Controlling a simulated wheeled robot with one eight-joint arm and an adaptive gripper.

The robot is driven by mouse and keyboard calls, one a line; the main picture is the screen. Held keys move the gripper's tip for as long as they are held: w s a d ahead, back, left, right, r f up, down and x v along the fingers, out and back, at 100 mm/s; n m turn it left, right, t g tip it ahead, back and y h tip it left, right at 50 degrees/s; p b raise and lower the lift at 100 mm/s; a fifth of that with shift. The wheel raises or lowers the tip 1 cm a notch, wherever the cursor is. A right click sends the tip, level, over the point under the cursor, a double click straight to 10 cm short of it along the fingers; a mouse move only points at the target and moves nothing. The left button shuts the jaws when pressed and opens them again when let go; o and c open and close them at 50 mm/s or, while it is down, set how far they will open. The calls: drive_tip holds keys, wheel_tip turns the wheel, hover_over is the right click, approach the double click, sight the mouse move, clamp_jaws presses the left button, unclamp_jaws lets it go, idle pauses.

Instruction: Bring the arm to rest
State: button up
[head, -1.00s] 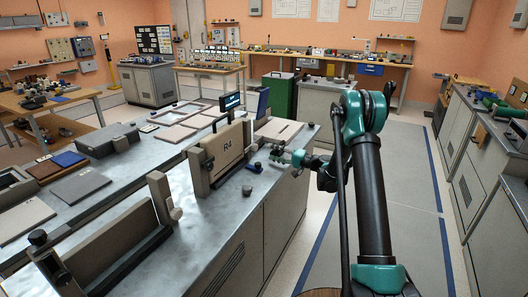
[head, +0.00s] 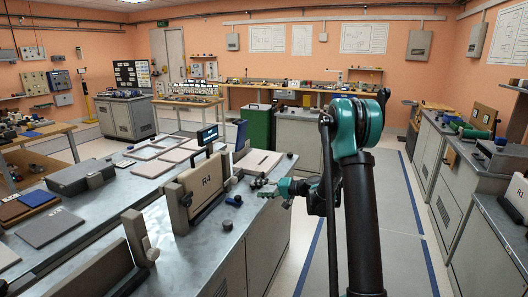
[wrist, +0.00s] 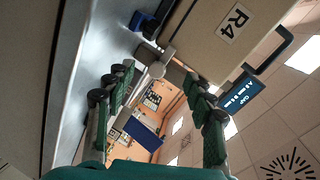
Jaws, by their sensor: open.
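My gripper (head: 268,188) is at the front edge of the steel bench, just right of the upright panel marked R4 (head: 204,183). In the wrist view my gripper (wrist: 160,88) has its two green fingers spread wide, with nothing held between them. The R4 panel (wrist: 250,40) shows close ahead at upper right, with a pale knob at its corner showing beyond the gap between the fingers. My arm reaches forward, bent at the teal elbow.
The steel bench (head: 100,222) carries flat plates, a grey box (head: 82,177), a small screen (head: 207,134) and a dark blue knob (head: 228,198). A green bin (head: 258,130) stands behind it. The grey floor aisle (head: 400,215) on the right is clear; cabinets line the right wall.

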drive_tip(key=s+d+f+h, duration=0.2)
drive_tip(key=s+d+h, duration=0.2)
drive_tip(key=s, duration=0.9)
drive_tip(key=s+d+f+g+h, duration=0.1)
drive_tip(key=s+d+h, duration=0.4)
drive_tip(key=s+d, duration=0.5)
drive_tip(key=s+d+f+h, duration=0.2)
drive_tip(key=s+d+h, duration=0.3)
drive_tip(key=s, duration=1.1)
drive_tip(key=shift+d+f+n+g, duration=0.4)
drive_tip(key=shift+d, duration=0.7)
